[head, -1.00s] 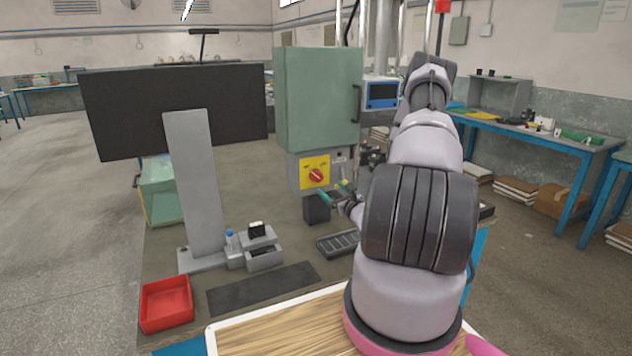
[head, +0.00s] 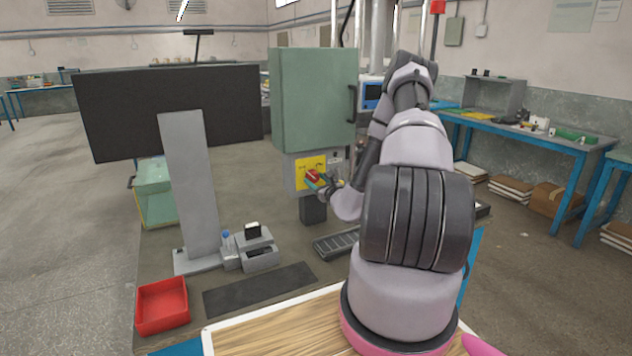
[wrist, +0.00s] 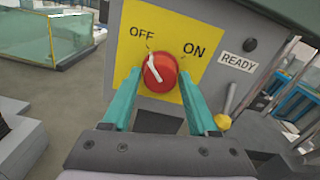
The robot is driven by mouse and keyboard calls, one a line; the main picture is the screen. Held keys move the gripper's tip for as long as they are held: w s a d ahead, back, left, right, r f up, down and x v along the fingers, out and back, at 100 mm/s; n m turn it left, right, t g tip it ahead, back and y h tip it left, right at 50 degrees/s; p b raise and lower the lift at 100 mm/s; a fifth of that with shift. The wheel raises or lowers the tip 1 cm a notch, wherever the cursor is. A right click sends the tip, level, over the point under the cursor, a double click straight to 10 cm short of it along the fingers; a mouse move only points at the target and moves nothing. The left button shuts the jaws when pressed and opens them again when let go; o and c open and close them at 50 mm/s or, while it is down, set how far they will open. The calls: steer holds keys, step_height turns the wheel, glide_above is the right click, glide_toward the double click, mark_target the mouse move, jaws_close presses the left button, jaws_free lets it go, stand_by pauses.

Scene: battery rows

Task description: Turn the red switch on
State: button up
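The red switch (wrist: 160,72) is a round knob with a white pointer on a yellow plate (wrist: 197,27) marked OFF and ON. In the wrist view its pointer leans up and left, toward OFF. In the head view the switch (head: 313,176) sits on the grey box below a green cabinet (head: 312,100). My gripper (wrist: 160,98) is open, its teal fingers on either side of the knob's lower part. I cannot tell whether they touch it. In the head view my gripper (head: 321,182) is at the switch, small and partly overlapping it.
A READY label (wrist: 238,65) and a yellow-tipped lever (wrist: 224,118) are right of the plate. A monitor (head: 170,110), a red tray (head: 162,305) and a dark slotted tray (head: 336,244) are on the bench. A dark box (head: 313,210) is just below the switch.

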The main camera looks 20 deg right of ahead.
jaws_close()
steer(key=shift+m, duration=0.3)
steer(key=m, duration=0.3)
steer(key=shift+m, duration=0.3)
steer(key=m, duration=0.4)
steer(key=shift+m, duration=0.3)
steer(key=m, duration=0.4)
steer(key=shift+a+m, duration=0.1)
steer(key=shift+m, duration=2.4)
